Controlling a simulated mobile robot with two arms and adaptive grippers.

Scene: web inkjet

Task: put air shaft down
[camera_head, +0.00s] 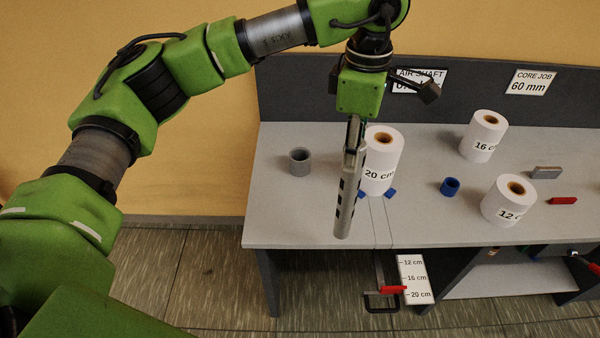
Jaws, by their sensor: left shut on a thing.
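The air shaft is a grey metal rod (346,205) with dark slots along its side. My left gripper (354,140) comes from above and is shut on the shaft's upper part. The shaft hangs steeply, slightly tilted, in front of the grey table (283,215) in this view, and its lower end shows near the front edge. I cannot tell whether it touches the table. It partly overlaps the 20 cm paper roll (382,165) behind it. A sign reading AIR SHAFT (420,78) is on the back panel, partly hidden by the gripper. My right gripper is not in view.
Blue blocks (390,193) sit at the foot of the 20 cm roll. A grey ring (300,161) stands left, a blue ring (450,187) right. A 16 cm roll (483,136) and a 12 cm roll (509,201) stand right. A scale board (415,279) and red handle (393,290) are below the edge.

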